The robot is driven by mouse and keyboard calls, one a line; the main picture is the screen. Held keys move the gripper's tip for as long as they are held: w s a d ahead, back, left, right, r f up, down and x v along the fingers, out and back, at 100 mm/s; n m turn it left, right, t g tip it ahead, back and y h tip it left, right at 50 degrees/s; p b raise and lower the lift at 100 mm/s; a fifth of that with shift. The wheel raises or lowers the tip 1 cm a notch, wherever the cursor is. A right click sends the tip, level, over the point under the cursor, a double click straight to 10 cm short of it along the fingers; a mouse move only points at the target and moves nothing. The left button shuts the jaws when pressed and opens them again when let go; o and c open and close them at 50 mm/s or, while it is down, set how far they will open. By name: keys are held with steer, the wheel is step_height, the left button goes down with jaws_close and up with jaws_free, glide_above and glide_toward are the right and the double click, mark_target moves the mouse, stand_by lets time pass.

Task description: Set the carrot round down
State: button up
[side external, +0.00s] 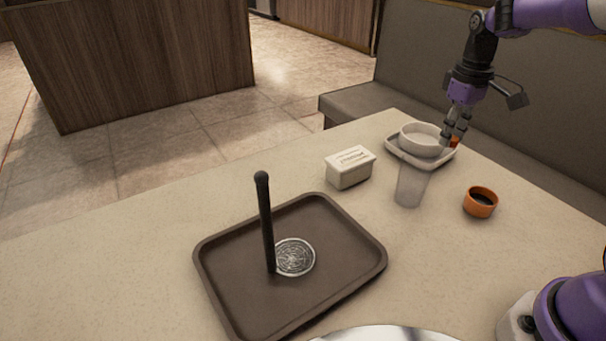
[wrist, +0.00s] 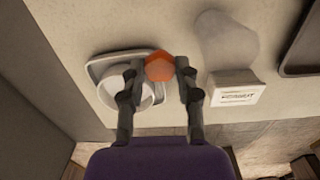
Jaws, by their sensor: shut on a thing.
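The carrot round (wrist: 159,67) is an orange, many-sided piece. My gripper (wrist: 160,64) is shut on it, one finger on each side. In the side external view only a bit of the carrot round (side external: 455,142) shows past the fingers of my gripper (side external: 448,142). The carrot is at the edge of a pale square dish (side external: 398,151), beside the white bowl (side external: 421,141) that stands on it. The bowl also shows in the wrist view (wrist: 112,91), partly behind a finger. I cannot tell whether the carrot touches the dish.
A frosted cup (side external: 411,186) stands close in front of the dish. An orange sauce cup (side external: 480,203) with dark contents is to the right. A white box (side external: 350,168) is left. A brown tray (side external: 345,281) holds an upright black rod (side external: 265,220) and a silver disc (side external: 295,257).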

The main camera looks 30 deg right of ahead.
steer(key=s+a+n, duration=0.3)
steer(key=a, duration=1)
steer(key=s+a+n, duration=0.3)
steer(key=a, duration=1)
glide_above(376, 217)
step_height(376, 217, down, 7)
steer(key=shift+s+a+r, duration=0.1)
steer(key=shift+f, duration=2)
steer(key=shift+f, duration=0.15)
steer(key=o, duration=0.7)
